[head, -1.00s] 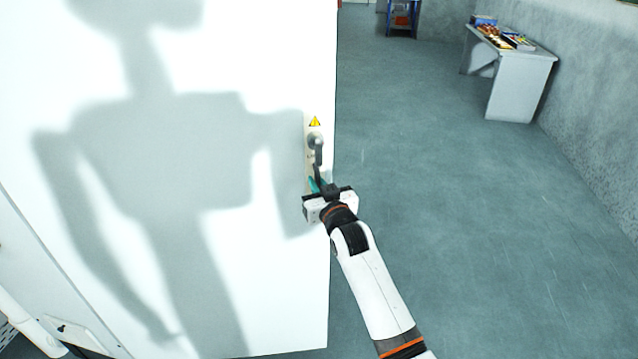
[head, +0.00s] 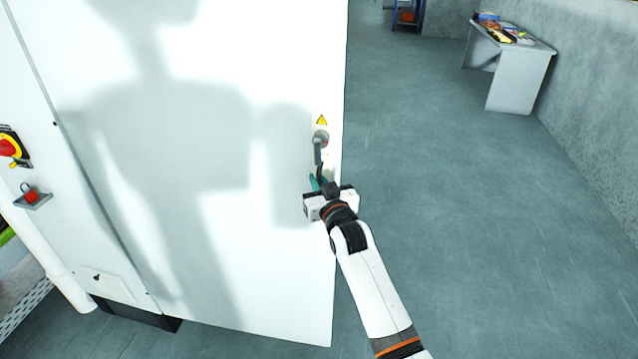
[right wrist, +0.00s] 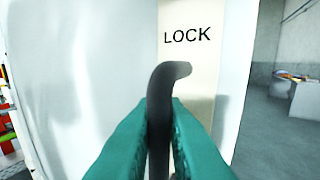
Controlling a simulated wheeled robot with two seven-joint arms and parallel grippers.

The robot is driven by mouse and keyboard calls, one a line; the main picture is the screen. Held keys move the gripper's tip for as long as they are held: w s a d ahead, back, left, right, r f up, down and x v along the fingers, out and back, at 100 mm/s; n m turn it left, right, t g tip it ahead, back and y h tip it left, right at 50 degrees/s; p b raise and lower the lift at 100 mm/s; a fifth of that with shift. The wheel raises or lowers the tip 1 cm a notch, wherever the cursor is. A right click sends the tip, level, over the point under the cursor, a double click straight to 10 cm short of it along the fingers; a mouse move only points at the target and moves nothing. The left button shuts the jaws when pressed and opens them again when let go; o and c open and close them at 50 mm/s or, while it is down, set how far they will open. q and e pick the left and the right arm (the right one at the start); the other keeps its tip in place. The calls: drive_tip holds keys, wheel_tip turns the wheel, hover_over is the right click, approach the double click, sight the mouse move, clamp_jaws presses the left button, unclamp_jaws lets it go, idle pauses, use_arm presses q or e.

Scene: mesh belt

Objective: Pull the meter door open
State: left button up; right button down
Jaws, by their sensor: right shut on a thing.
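The white meter door (head: 225,230) fills the left and middle of the head view, with its free edge at the right. A grey handle (head: 318,150) sits near that edge on a pale plate, below a yellow warning triangle (head: 321,120). My right gripper (head: 320,184) is shut on the handle's lower end. In the right wrist view the teal fingers (right wrist: 160,125) pinch the dark, bent handle (right wrist: 163,85) from both sides, below the word LOCK (right wrist: 187,35). My left gripper is not in view.
A red and yellow switch (head: 12,147) and a small red-topped bracket (head: 32,196) are on the cabinet at the left. A grey table (head: 520,75) with items stands at the back right by the wall. The floor (head: 480,220) right of the door is clear.

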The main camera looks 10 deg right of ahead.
drive_tip(key=shift+w+r, duration=0.1)
drive_tip(key=c, duration=1.5)
unclamp_jaws()
drive_tip(key=shift+d, duration=0.1)
drive_tip(key=s+d+b, duration=0.2)
drive_tip(key=s+b, duration=0.1)
drive_tip(key=s, duration=0.9)
drive_tip(key=shift+d, duration=0.1)
